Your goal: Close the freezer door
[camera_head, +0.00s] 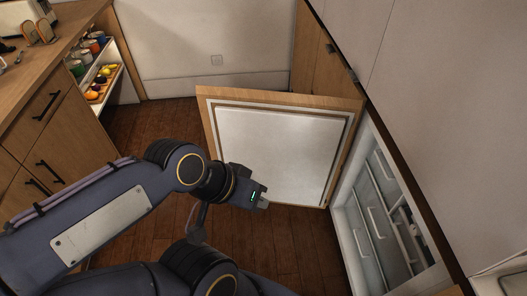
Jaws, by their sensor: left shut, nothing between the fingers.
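The freezer door (275,150) stands wide open, its white inner panel facing me and its wood-coloured edge along the top. It is hinged at the right, beside the open freezer (352,235), whose white drawers (379,222) are exposed. My left gripper (263,203) is shut and empty. It overlaps the lower left part of the door's inner panel in the picture; I cannot tell whether it touches the door. My right gripper is not in view.
A wooden counter with drawers (38,130) stands at the left. An open shelf there holds cups and fruit (100,82). The wooden floor (270,255) between counter and freezer is clear apart from my arms. Tall light cabinet fronts (450,110) rise at the right.

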